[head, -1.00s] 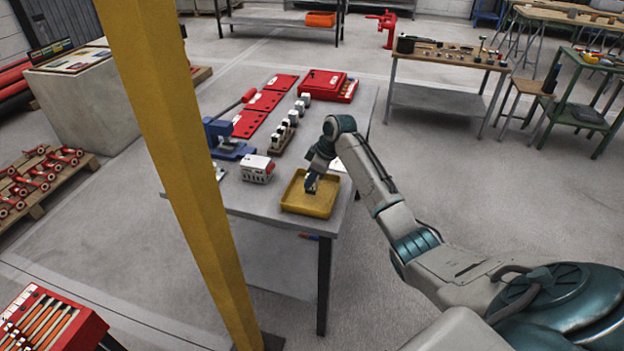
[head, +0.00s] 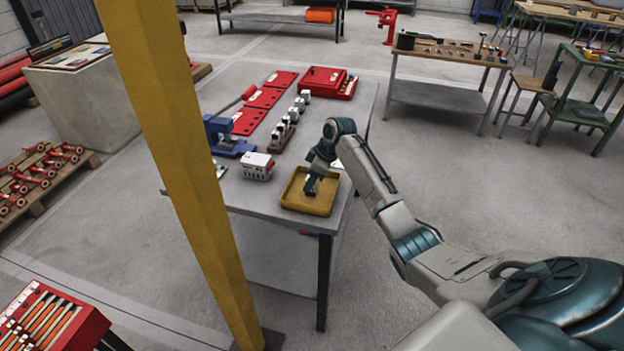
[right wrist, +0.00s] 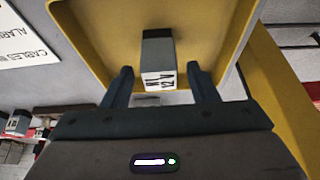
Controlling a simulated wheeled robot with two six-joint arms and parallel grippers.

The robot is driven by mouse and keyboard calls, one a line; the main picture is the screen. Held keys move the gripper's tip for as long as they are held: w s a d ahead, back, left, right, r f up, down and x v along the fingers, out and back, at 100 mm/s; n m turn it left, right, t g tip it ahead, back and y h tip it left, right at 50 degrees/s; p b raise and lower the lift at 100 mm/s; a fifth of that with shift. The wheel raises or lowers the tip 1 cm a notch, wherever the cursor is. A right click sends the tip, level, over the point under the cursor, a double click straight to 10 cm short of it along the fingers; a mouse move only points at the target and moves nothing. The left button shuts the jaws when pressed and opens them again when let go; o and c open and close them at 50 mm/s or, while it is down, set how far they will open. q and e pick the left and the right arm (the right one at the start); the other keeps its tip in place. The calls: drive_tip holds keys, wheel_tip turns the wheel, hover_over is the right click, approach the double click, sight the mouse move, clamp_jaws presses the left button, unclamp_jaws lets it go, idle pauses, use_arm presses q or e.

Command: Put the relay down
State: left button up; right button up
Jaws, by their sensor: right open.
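The relay (right wrist: 158,60) is a small grey block with a white printed end. In the right wrist view it is in the yellow tray (right wrist: 95,20), between the spread fingers of my right gripper (right wrist: 159,85). The fingers stand apart from it on both sides. In the head view my right gripper (head: 309,190) points down into the yellow tray (head: 318,209) at the table's near right corner. The relay is hidden or too small to make out there. My left gripper is not in view.
The grey table (head: 270,200) also holds a white-and-red terminal unit (head: 257,167), a blue press (head: 228,138), a row of small devices (head: 284,130) and red panels (head: 265,98). A yellow post (head: 180,170) stands in front of the table's left side.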

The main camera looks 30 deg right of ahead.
drive_tip(key=b+v, duration=0.1)
drive_tip(key=v, duration=1)
drive_tip(key=shift+s+r+b, duration=0.15)
drive_tip(key=shift+r+b, duration=0.15)
drive_tip(key=shift+b, duration=0.05)
